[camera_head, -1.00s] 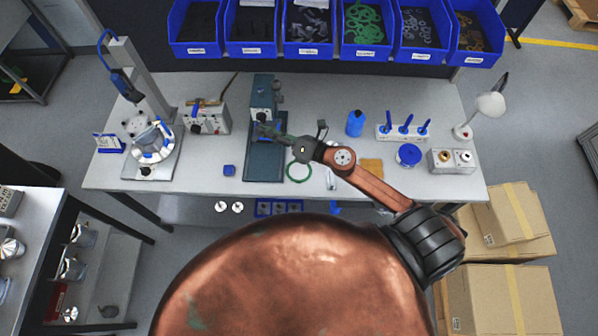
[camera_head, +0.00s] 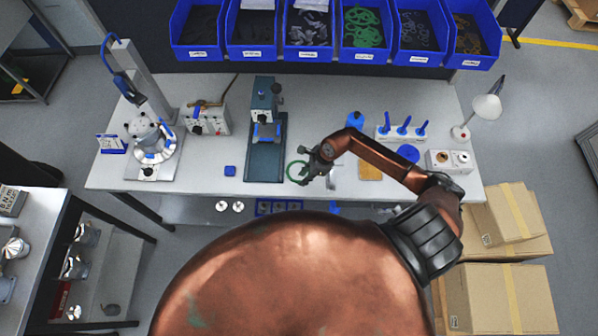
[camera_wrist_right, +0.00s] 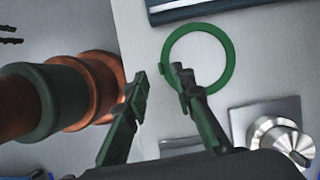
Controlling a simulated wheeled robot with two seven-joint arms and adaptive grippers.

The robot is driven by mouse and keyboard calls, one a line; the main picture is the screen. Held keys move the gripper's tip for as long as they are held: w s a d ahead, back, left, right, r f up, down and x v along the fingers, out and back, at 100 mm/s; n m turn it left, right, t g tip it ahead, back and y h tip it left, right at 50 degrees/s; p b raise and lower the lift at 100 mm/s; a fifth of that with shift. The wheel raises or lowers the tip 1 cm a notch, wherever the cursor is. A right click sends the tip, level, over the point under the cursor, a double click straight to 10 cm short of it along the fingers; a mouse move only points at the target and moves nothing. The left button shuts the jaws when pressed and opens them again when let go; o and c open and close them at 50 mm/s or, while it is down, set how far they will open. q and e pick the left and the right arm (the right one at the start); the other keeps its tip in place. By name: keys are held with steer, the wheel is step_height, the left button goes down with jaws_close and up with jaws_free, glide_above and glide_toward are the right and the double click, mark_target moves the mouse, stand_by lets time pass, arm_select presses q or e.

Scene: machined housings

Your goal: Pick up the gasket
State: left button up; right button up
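The gasket is a thin green ring (camera_head: 289,171) lying flat on the light workbench, in front of and right of the blue-grey press. In the head view my right gripper (camera_head: 310,172) is over its right side and hides part of it. In the right wrist view the gasket (camera_wrist_right: 230,62) shows nearly whole. My right gripper (camera_wrist_right: 160,82) is open there, with nothing between its fingers. One finger overlaps the ring's left lower part; the other is outside the ring to the left. I cannot tell whether the finger touches it. My left gripper is not in view.
The press (camera_head: 264,155) stands left of the gasket. Blue bins (camera_head: 363,56) line the back.

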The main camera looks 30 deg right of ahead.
mark_target(299, 181)
steer(key=shift+p+x, duration=0.35)
steer(key=shift+x, duration=1.25)
steer(key=shift+c, duration=0.7)
jaws_close()
